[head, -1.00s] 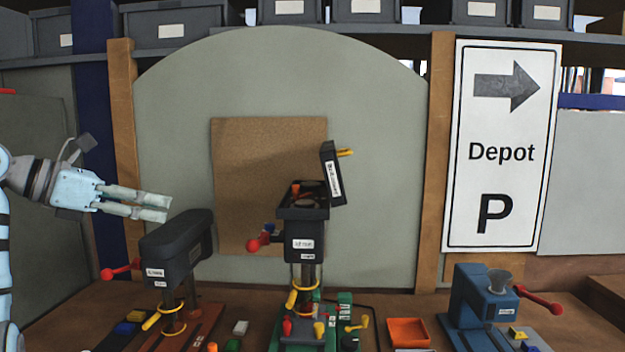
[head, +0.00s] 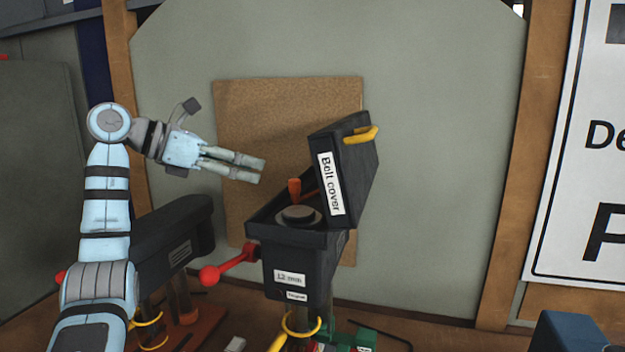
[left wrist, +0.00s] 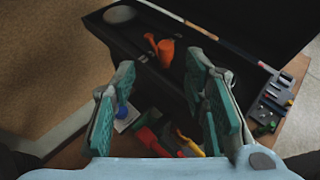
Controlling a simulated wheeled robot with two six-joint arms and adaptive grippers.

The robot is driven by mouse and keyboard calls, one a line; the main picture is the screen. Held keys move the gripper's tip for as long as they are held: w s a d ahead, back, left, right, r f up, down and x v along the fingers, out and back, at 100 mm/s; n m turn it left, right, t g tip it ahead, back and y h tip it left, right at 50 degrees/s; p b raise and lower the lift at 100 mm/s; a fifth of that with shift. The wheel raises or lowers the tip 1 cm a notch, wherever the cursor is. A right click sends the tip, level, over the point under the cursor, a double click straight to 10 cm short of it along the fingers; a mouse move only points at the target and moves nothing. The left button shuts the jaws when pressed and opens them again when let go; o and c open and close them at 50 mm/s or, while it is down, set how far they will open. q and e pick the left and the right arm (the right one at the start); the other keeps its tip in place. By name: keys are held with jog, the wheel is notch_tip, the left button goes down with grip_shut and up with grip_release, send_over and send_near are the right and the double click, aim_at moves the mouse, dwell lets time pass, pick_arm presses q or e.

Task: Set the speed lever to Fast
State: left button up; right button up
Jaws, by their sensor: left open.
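A dark drill press head (head: 295,275) stands in the middle of the head view, its "Belt cover" lid (head: 345,165) raised. Inside the open box an orange lever (head: 294,188) stands up beside a grey round pulley (head: 299,214). I cannot read any speed marks. My left gripper (head: 258,171) is open and empty, up and left of the lever, apart from it. In the left wrist view the orange lever (left wrist: 166,52) shows beyond the open fingers (left wrist: 161,65), roughly between their tips. My right gripper is out of view.
A second dark machine (head: 175,240) stands at left under my left arm. A red-knobbed handle (head: 210,275) sticks out left of the drill press. A cork board (head: 285,105) hangs behind. Several small parts lie on the bench below. A blue machine (head: 568,332) stands at lower right.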

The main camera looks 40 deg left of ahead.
aim_at(292, 180)
pick_arm(q)
jog(key=w+d, duration=0.1)
jog(key=w+d+f, duration=0.2)
jog(key=w, duration=0.1)
jog(key=shift+d+f, duration=0.25)
jog(key=shift+d, duration=0.05)
jog(key=x, duration=0.4)
jog(key=p+x, duration=0.1)
jog(key=x, duration=0.1)
jog(key=shift+w+a, duration=0.3)
jog(key=shift+a, duration=0.05)
jog(key=shift+s+r, duration=0.15)
jog(key=shift+s, duration=0.3)
jog(key=shift+s+a, duration=0.1)
jog(key=shift+s, duration=0.1)
jog(key=c, duration=0.3)
jog(key=shift+r, duration=0.1)
grip_shut()
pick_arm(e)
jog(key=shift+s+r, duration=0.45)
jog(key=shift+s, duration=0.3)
